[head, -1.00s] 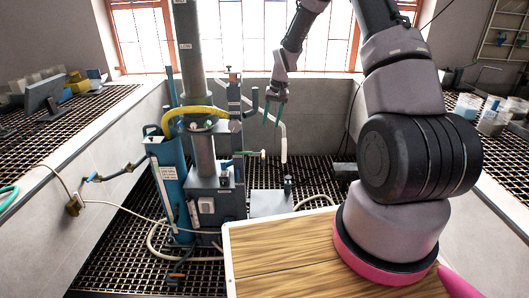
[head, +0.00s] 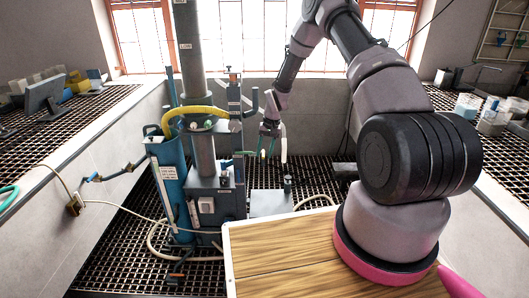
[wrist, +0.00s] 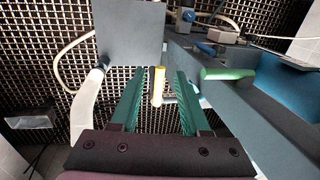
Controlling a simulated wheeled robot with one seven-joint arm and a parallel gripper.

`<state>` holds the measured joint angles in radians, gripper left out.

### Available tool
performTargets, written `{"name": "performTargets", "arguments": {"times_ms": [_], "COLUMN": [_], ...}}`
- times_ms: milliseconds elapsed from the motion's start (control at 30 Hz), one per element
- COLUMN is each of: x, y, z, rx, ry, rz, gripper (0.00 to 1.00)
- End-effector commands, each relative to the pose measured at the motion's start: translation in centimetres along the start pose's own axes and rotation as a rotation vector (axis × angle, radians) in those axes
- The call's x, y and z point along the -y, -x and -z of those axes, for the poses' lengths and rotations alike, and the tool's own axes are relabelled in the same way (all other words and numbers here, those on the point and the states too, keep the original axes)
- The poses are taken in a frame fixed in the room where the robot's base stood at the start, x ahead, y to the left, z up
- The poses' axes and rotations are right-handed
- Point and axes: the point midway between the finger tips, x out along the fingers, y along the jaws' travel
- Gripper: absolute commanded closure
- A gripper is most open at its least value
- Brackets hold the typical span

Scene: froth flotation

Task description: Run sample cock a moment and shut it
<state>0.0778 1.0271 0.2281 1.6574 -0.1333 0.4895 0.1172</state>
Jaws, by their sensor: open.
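The sample cock's yellow lever (wrist: 159,86) shows in the wrist view between my gripper's two green fingers (wrist: 160,75), with a small pale pipe beside it. The fingers are open, one on each side of the lever. I cannot tell whether either touches it. In the head view my gripper (head: 267,152) points down beside the column machine (head: 205,185), at the short side pipe (head: 245,153). The cock's lever there is mostly hidden by the fingers. Whether the cock is open or shut cannot be told.
A green handle (wrist: 228,74) sticks out on the right. A grey box (head: 270,203) stands below, on the grating. A yellow hose (head: 195,112) curves around the column.

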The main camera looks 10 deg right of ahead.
Motion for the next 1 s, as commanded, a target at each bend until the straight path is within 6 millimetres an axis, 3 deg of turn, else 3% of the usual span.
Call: {"name": "performTargets", "arguments": {"times_ms": [267, 300, 400, 767, 1000], "x": [-0.01, -0.01, 0.00, -0.12, -0.69], "y": [-0.14, -0.14, -0.13, -0.08, 0.04], "z": [0.00, 0.00, 0.01, 0.05, 0.22], "rx": [0.000, 0.000, 0.000, 0.005, 0.027], "ry": [0.000, 0.000, 0.000, 0.024, 0.142], "rz": [0.000, 0.000, 0.000, 0.000, 0.001], "gripper": [0.54, 0.69, 1.00, 1.00, 1.00]}}
